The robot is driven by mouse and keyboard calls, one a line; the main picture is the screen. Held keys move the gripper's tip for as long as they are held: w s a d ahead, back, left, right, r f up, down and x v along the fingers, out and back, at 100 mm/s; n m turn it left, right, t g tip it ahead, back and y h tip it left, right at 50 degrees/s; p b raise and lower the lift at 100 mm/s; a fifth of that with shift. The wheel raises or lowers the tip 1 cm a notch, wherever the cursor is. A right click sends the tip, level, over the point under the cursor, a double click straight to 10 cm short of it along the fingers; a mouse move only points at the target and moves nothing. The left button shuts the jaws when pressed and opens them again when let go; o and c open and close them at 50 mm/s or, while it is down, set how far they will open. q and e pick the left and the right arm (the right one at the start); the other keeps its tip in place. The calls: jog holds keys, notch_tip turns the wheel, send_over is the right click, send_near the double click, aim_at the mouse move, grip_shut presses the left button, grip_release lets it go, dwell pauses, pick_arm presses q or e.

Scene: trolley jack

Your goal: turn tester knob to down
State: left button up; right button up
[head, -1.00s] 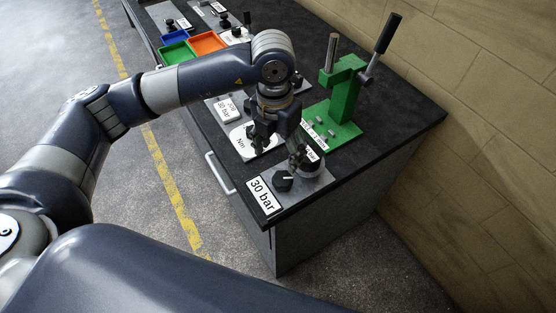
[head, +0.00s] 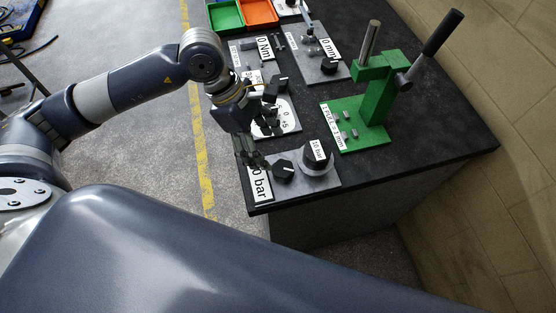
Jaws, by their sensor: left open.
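The tester is a grey plate (head: 326,183) at the near corner of the dark bench. A black faceted knob (head: 284,172) sits on it, beside a larger dark cylinder (head: 317,156) with a "10 bar" label. A white "bar" label (head: 260,184), partly covered, lies left of the knob. I cannot make out clearly which way the knob points. My left gripper (head: 252,151) is open, with its fingers reaching down just up and left of the knob. It looks apart from the knob and holds nothing. My right gripper is out of view.
A green press (head: 373,100) with a long black-gripped lever stands behind the tester. Other plates with knobs and a white dial (head: 286,117) lie farther along the bench. Green (head: 225,14) and orange (head: 260,11) trays are at the far end. The bench's right part is bare.

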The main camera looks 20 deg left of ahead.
aim_at(279, 167)
pick_arm(q)
jog(key=p+x, duration=0.2)
jog(key=x, duration=0.5)
jog(key=shift+d+f, duration=0.25)
jog(key=shift+f, duration=0.4)
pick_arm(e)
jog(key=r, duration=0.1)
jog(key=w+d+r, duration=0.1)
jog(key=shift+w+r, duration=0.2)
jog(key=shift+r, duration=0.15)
